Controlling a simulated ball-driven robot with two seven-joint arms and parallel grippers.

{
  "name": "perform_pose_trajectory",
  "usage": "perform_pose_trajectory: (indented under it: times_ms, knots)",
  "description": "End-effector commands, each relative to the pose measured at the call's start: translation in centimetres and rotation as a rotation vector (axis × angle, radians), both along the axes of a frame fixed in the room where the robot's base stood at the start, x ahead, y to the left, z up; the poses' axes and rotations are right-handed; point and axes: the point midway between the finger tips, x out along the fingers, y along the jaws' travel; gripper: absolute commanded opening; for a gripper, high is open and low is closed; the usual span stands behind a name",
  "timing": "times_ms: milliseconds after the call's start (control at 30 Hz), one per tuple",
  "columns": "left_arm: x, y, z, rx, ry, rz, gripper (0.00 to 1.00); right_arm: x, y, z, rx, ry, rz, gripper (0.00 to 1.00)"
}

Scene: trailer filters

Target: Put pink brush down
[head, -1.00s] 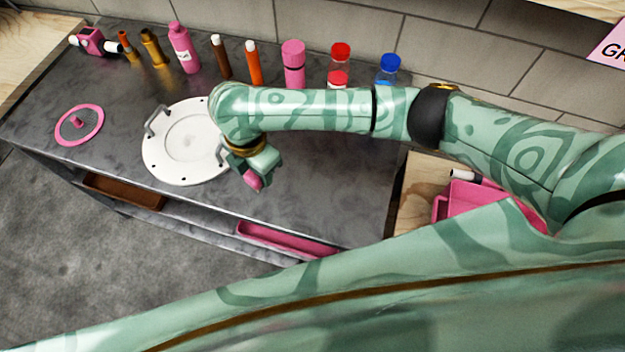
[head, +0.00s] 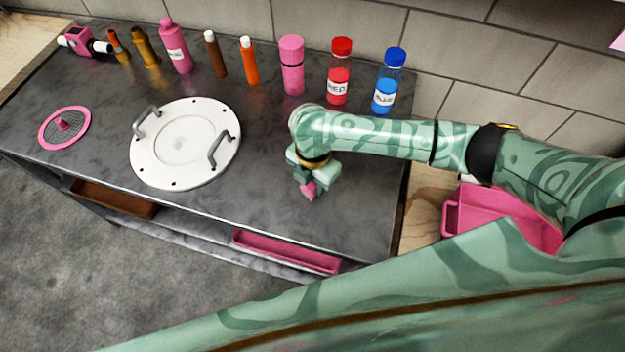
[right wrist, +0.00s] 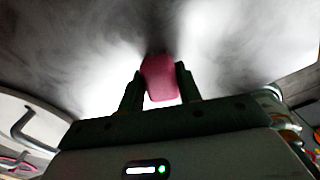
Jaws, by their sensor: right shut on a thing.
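My right gripper (head: 307,187) is over the front right part of the dark grey table (head: 350,215). It is shut on the pink brush (head: 309,190), of which only a small pink end shows below the fingers. In the right wrist view the pink brush (right wrist: 160,78) sits between the two fingertips (right wrist: 159,88), with the grey table top beyond it. Whether the brush touches the table I cannot tell. My left gripper is not in view.
A white round plate with two handles (head: 187,178) lies left of the gripper. A pink-rimmed mesh disc (head: 44,136) lies farther left. Several bottles and tubes stand along the back, including a red bottle (head: 338,88) and a blue bottle (head: 385,92). A pink bin (head: 480,212) stands right of the table.

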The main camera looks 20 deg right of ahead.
Motion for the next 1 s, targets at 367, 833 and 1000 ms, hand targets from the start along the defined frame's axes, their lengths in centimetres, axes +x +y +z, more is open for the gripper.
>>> perform_pose_trajectory:
  times_ms: [367,833,1000]
  knots:
    - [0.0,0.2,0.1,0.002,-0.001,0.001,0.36,0.0,0.0,-0.1,0.001,-0.001,-0.001,0.56]
    - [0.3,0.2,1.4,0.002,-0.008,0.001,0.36,0.1,0.1,2.6,0.001,-0.005,-0.001,0.56]
    - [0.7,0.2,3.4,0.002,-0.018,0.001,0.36,0.2,0.0,6.9,0.000,-0.007,0.000,0.56]
